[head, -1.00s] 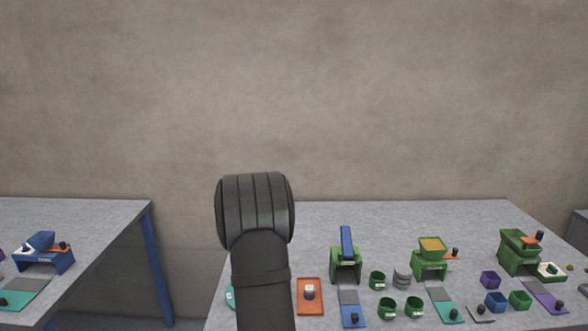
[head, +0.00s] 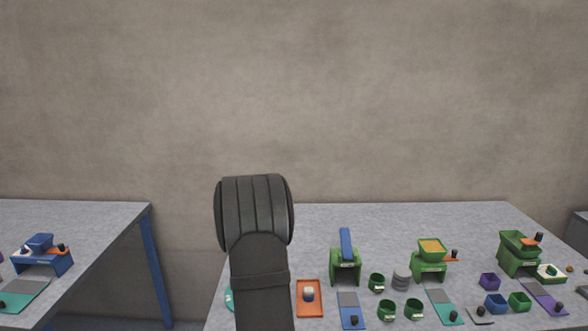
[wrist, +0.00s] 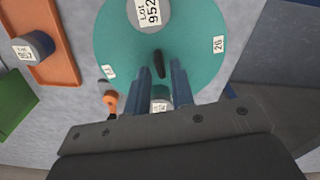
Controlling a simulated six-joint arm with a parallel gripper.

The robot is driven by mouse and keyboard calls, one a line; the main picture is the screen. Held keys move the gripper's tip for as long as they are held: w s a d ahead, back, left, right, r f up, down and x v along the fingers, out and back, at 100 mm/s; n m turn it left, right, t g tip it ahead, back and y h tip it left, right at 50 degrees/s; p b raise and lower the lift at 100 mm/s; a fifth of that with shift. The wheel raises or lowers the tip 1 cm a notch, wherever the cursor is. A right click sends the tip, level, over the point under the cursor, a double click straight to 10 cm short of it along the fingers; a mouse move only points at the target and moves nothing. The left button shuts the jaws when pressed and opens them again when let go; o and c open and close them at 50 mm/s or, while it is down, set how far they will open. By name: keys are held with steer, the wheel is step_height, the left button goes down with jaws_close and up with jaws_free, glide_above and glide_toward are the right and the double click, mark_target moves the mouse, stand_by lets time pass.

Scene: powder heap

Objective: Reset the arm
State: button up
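My arm fills the middle of the head view and hides my gripper there. In the wrist view my gripper (wrist: 160,72) points down over a round teal disc (wrist: 205,65). Its two blue-grey fingers stand apart with a gap between them. A dark oblong piece (wrist: 158,62) on the disc shows between the fingertips. A small thing with a white label (wrist: 160,105) shows deeper in the gap; I cannot tell whether a finger touches it. Only a sliver of the disc shows beside my arm in the head view (head: 229,299).
An orange tray (head: 309,310) holds a grey labelled weight (wrist: 33,46). To its right stand green stands (head: 345,272), green cups (head: 387,311) and several small boxes. A second table (head: 90,220) with a blue stand (head: 42,262) is at left, across a gap.

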step_height(320, 180, up, 7)
steer(key=shift+r, duration=0.2)
step_height(320, 180, down, 7)
steer(key=shift+f, duration=0.45)
steer(key=m, duration=0.5)
steer(key=shift+m, duration=0.4)
steer(key=m, duration=0.6)
steer(key=shift+r, duration=0.15)
